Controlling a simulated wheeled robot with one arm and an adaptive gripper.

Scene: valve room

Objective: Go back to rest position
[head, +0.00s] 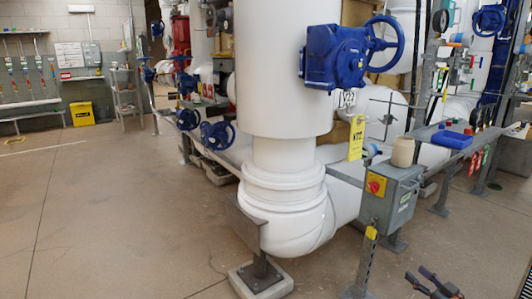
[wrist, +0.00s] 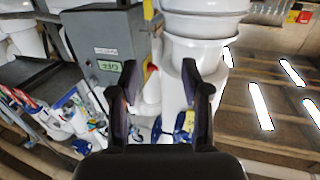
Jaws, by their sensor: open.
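My gripper (head: 433,284) shows at the bottom right of the head view, low and in front of the grey control box (head: 398,203). In the wrist view my gripper (wrist: 160,85) has its two dark fingers spread apart with nothing between them. The control box (wrist: 105,42) also shows in the wrist view, behind and left of the fingers, apart from them. It bears a red knob on a yellow plate (head: 376,186), and a yellow tag (head: 356,138) stands above it.
A thick white pipe (head: 285,75) with a blue valve actuator (head: 335,55) stands in the middle. A grey bench (head: 432,133) with a blue tray (head: 452,139) runs behind the box. Open floor (head: 100,210) lies at the left, with a yellow bin (head: 82,114) by the wall.

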